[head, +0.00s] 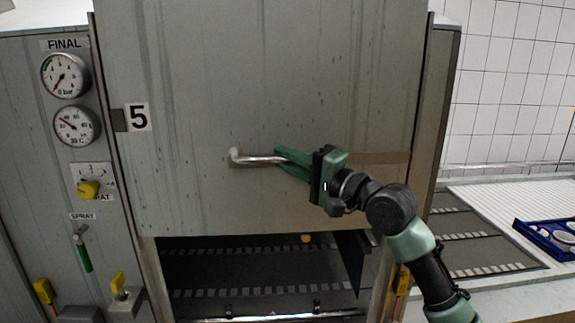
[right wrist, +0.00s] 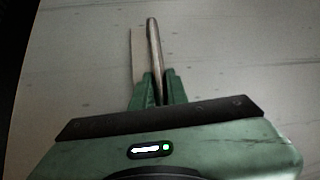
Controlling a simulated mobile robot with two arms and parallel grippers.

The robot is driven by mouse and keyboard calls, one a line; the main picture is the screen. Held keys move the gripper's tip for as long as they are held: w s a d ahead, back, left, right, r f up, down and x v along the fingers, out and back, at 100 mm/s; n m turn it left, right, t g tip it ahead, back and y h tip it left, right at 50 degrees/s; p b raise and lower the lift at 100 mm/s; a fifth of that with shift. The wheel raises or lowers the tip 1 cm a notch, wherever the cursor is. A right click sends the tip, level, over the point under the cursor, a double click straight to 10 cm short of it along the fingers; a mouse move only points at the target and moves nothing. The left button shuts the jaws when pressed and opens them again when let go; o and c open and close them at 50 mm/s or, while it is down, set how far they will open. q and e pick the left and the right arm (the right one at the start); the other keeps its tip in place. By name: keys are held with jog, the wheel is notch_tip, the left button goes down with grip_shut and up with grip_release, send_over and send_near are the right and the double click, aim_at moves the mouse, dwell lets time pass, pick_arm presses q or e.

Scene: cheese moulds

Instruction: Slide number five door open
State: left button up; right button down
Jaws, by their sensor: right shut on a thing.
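A horizontal metal bar handle (head: 245,156) is fixed low on the door. My right gripper (head: 283,158) comes from the right and is shut on the handle's right part. The right wrist view shows the handle (right wrist: 153,45) between the green fingers (right wrist: 158,88). The left gripper is not in view.
A control panel with gauges (head: 65,75), a yellow knob (head: 88,189) and levers stands left of the door. A dark conveyor belt (head: 235,271) with light dashes shows inside the opening. At right, a blue crate (head: 545,238) sits on a belt.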

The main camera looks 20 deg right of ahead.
jog(key=shift+r, duration=0.15)
jog(key=c, duration=1.4)
grip_release()
jog(key=shift+w+a, duration=0.1)
jog(key=shift+a, duration=0.05)
jog(key=b+v, duration=0.4)
jog(key=v, duration=0.4)
jog(key=shift+a, duration=0.1)
